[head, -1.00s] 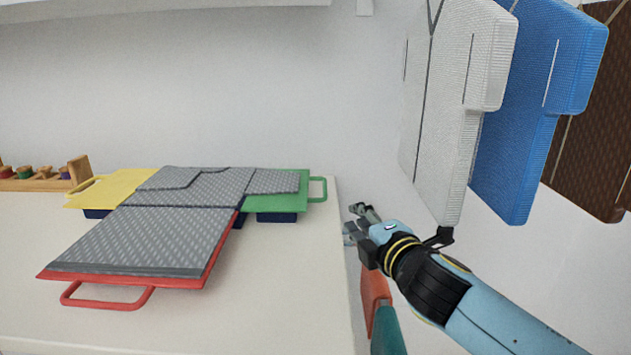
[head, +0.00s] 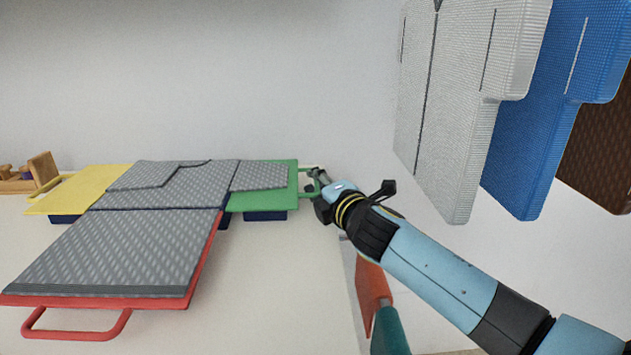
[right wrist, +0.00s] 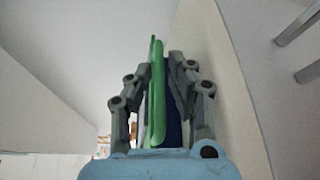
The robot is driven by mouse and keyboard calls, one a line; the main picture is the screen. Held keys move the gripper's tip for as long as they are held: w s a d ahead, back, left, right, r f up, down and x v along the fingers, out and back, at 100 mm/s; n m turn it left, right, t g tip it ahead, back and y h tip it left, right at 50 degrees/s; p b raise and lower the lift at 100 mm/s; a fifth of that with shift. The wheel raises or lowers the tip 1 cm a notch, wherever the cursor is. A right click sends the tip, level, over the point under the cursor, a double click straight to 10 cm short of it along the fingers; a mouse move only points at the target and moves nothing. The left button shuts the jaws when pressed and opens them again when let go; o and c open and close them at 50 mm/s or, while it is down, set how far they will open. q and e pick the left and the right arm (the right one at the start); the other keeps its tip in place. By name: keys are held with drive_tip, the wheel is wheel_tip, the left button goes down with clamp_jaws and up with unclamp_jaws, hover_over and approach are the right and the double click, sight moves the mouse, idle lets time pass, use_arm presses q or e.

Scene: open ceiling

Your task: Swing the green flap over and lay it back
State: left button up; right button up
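The green flap (head: 292,178) lies flat at the right end of the folding board, with a grey piece of garment (head: 258,177) over most of it. Its green loop handle (head: 306,193) points right. My right gripper (head: 317,186) is at this handle. In the right wrist view the green flap's handle (right wrist: 157,95) stands edge-on between the fingers of my right gripper (right wrist: 158,72), one finger on each side. The fingers look apart, with a dark blue strip showing between the green and the right finger. Contact is not clear. My left gripper is not in view.
A yellow flap (head: 75,185) lies at the left and a red flap (head: 200,275) at the front, under the garment. Dark blue supports (head: 265,215) stand below. White (head: 450,130) and blue (head: 540,120) garments hang at the right. The white table (head: 280,290) is clear at front right.

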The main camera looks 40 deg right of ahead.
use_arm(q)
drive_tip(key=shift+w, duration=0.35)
use_arm(e)
drive_tip(key=shift+w, duration=0.25)
drive_tip(key=shift+c, duration=0.3)
clamp_jaws()
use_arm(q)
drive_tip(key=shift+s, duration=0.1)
